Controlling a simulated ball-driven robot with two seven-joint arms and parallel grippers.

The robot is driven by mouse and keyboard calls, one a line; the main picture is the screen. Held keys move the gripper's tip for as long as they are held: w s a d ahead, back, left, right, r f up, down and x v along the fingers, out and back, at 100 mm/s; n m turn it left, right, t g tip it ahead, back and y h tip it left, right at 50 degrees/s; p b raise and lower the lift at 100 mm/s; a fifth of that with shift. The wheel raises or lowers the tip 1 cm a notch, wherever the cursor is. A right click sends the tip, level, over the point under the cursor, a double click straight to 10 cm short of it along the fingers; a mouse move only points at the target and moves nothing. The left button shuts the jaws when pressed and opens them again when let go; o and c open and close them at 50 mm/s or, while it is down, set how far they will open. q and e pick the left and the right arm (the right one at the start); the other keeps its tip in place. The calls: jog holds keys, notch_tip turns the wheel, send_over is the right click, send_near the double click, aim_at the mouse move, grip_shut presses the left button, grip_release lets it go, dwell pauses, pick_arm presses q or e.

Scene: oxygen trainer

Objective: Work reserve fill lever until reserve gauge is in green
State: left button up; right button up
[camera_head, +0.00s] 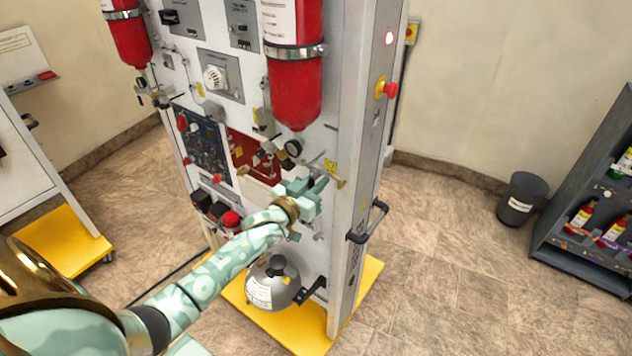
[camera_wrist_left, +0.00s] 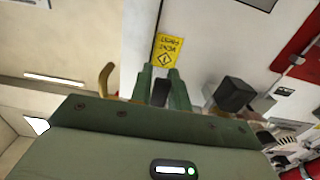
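My left gripper (camera_head: 316,188) is at the lower right of the white trainer panel, beside a brass handle (camera_head: 341,183) under a yellow label (camera_head: 330,166). In the left wrist view, its two fingertips (camera_wrist_left: 160,70) stand a little apart below the "vent first" label (camera_wrist_left: 168,50). A dark piece shows between them lower down; I cannot tell if it is gripped. The brass handle (camera_wrist_left: 105,77) is left of the fingers and apart from them. The fill lever cannot be made out clearly. A small round gauge (camera_head: 293,148) hangs under the red cylinder (camera_head: 294,70); its reading is too small to tell. My right gripper is out of view.
A black knob (camera_wrist_left: 235,94) sticks out right of the fingers in the wrist view. A grey round vessel (camera_head: 270,287) stands on the yellow base (camera_head: 300,335) below my arm. A black side handle (camera_head: 369,222) juts from the cabinet's right edge.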

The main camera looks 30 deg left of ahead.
pick_arm(q)
grip_shut()
jog(key=shift+d, duration=0.1)
jog(key=shift+d+r+n+p, duration=0.15)
jog(key=shift+d+n+p, duration=0.2)
jog(key=shift+n+p, duration=0.7)
jog(key=shift+d+r+n+p, duration=0.15)
jog(key=shift+d+n+p, duration=0.2)
jog(key=shift+n+p, duration=0.65)
jog(key=shift+d+r+n+p, duration=0.15)
jog(key=shift+d+n+p, duration=0.2)
jog(key=shift+n+p, duration=0.7)
jog(key=shift+n+b, duration=0.3)
jog(key=shift+n, duration=0.2)
jog(key=o, duration=0.6)
grip_release()
jog(key=shift+s, duration=0.1)
jog(key=shift+c, duration=0.2)
